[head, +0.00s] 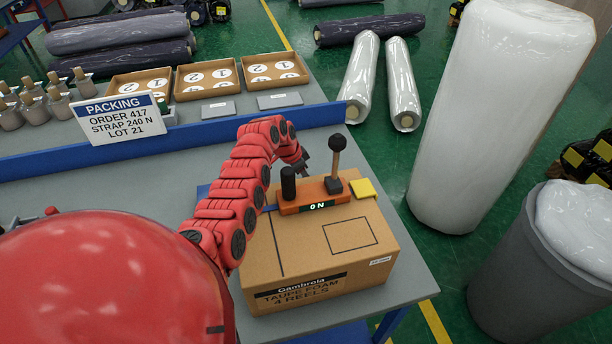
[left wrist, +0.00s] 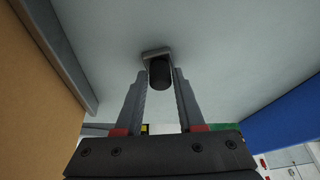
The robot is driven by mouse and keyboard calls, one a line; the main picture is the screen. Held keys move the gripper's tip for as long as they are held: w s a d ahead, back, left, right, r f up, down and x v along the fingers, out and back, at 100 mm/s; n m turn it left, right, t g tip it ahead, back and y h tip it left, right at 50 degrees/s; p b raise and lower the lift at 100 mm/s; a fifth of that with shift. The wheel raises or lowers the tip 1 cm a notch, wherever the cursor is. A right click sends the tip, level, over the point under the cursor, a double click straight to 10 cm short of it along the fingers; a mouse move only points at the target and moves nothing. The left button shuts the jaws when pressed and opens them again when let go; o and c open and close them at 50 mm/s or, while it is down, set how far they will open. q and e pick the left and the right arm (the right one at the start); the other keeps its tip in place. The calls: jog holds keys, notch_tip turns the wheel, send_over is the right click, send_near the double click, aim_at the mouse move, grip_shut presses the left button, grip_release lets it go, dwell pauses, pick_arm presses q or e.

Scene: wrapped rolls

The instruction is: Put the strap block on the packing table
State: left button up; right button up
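The packing table (head: 418,284) is grey and carries a taped cardboard box (head: 300,252). My left arm reaches over the table, and its dark gripper (head: 302,164) is behind the box, partly hidden by the arm and the tool on top. In the left wrist view the fingers of my left gripper (left wrist: 161,82) lie close on both sides of a black cylindrical grip with a small grey block (left wrist: 156,53) at its end. I take this to be the strap block; it appears held over the grey tabletop. I cannot tell whether it touches the table. My right gripper is not in view.
An orange tool (head: 322,199) reading 0 N, with a black knob and a lever, sits on the box beside a yellow block (head: 362,188). A blue rail (head: 200,135) runs behind. A PACKING sign (head: 121,116) and several trays stand beyond. A bin (head: 525,270) is at right.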

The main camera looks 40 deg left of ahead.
pick_arm(q)
jog(key=o, duration=0.5)
jog(key=b+v, duration=0.2)
jog(key=v, duration=1)
dwell(0.3)
